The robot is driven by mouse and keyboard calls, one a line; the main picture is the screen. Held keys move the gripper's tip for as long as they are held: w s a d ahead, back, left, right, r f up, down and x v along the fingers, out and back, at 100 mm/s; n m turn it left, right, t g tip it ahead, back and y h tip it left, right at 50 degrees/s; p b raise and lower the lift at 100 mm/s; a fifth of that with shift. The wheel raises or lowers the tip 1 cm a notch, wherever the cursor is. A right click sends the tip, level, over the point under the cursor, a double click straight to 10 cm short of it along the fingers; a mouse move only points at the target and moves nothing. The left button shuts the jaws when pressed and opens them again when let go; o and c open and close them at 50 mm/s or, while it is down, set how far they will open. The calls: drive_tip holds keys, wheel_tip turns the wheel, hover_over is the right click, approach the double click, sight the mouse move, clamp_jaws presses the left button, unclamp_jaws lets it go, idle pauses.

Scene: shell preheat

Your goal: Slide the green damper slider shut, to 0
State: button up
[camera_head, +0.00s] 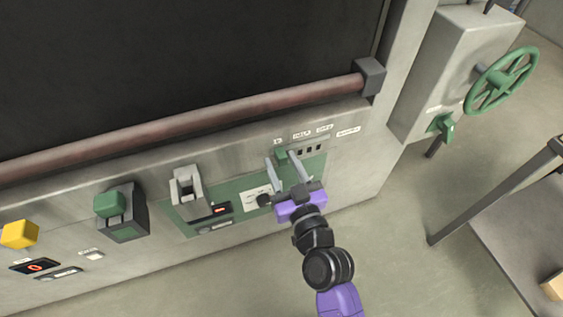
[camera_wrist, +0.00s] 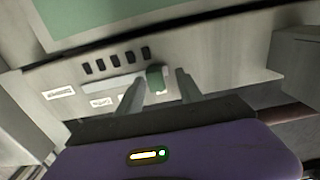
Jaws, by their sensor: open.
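The green damper slider (camera_head: 281,158) is a small green knob on the panel below the rail. In the head view it stands near the left end of its scale, below the small leftmost label. In the wrist view the knob (camera_wrist: 157,79) sits at the right end of the visible pale slot. My gripper (camera_head: 279,160) is open, with one finger on each side of the knob. The wrist view shows the two fingers (camera_wrist: 160,76) flanking it, with a gap on the right; contact on the left is unclear.
Several dark square marks (camera_wrist: 114,61) line the slot. A dark round knob (camera_head: 264,200), a grey lever switch (camera_head: 188,187) and a green block switch (camera_head: 110,205) are to the left. A brown rail (camera_head: 200,123) runs above. A green handwheel (camera_head: 502,80) is at the right.

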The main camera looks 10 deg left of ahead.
drive_tip(key=b+v, duration=0.2)
drive_tip(key=v, duration=0.5)
drive_tip(key=shift+s+d, duration=0.1)
drive_tip(key=shift+s, duration=0.05)
idle(0.3)
drive_tip(key=s+d+r+m+t+h, duration=0.1)
drive_tip(key=s+d+m+h, duration=0.1)
drive_tip(key=s+d, duration=0.4)
drive_tip(key=s+d+r+m+t+h, duration=0.1)
drive_tip(key=s+d+m+t+h, duration=0.2)
drive_tip(key=d, duration=0.6)
drive_tip(key=s+d+g+h, duration=0.1)
drive_tip(key=s+d, duration=0.2)
drive_tip(key=s, duration=0.4)
drive_tip(key=s+d+m+g+h, duration=0.1)
drive_tip(key=s+d+h, duration=0.1)
drive_tip(key=s+d, duration=0.2)
drive_tip(key=s+d+g+h, duration=0.2)
drive_tip(key=s+d, duration=0.2)
drive_tip(key=s, duration=0.6)
drive_tip(key=shift+f+m, duration=0.3)
drive_tip(key=shift+m, duration=0.1)
